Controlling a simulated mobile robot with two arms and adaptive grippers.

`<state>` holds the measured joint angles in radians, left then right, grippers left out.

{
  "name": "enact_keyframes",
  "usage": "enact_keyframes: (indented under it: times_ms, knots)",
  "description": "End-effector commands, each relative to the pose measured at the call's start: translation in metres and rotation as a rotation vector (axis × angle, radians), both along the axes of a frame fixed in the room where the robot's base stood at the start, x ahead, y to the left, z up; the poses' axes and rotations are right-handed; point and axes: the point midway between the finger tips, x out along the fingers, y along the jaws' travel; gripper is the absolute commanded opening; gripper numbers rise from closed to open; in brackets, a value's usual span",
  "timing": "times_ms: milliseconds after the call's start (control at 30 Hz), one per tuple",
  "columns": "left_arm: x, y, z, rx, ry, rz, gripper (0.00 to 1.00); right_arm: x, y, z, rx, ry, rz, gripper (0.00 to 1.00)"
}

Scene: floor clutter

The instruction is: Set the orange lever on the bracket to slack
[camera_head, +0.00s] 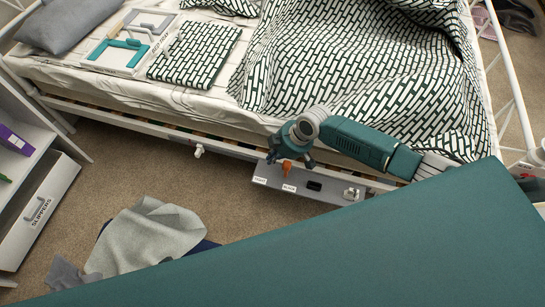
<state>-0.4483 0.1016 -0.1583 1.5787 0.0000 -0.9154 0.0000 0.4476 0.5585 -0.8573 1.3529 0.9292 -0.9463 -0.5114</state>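A grey bracket (330,191) is fixed along the near side of the bed frame. The orange lever (287,169) stands out near its left end, above two small white labels that are too small to read with certainty. The lever sits nearer the right label (289,188) than the left label (259,181). My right gripper (290,161) comes in from the right, over the bed edge. Its dark fingers are spread, one on each side of the lever's top. Whether they touch it cannot be told. My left gripper is out of view.
The bracket also carries a dark slot (314,185) and a pale metal fitting (352,193). The patterned bedding (350,65) lies close behind my arm. A grey cloth (150,235) is on the carpet. A slippers drawer (40,211) stands at left.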

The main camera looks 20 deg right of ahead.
Motion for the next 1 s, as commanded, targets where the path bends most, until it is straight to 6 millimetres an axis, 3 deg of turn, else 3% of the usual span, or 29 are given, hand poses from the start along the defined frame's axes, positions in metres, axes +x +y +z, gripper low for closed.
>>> enact_keyframes:
  times_ms: [567, 767, 1000]
  knots:
    - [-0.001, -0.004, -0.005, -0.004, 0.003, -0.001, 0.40, -0.001, -0.002, 0.005, -0.001, -0.001, 0.000, 0.00]
    - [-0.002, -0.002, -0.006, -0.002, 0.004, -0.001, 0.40, -0.007, -0.012, 0.030, -0.001, -0.003, 0.002, 0.00]
    - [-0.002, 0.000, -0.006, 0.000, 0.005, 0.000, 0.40, -0.019, -0.030, 0.078, -0.002, -0.003, 0.001, 0.00]
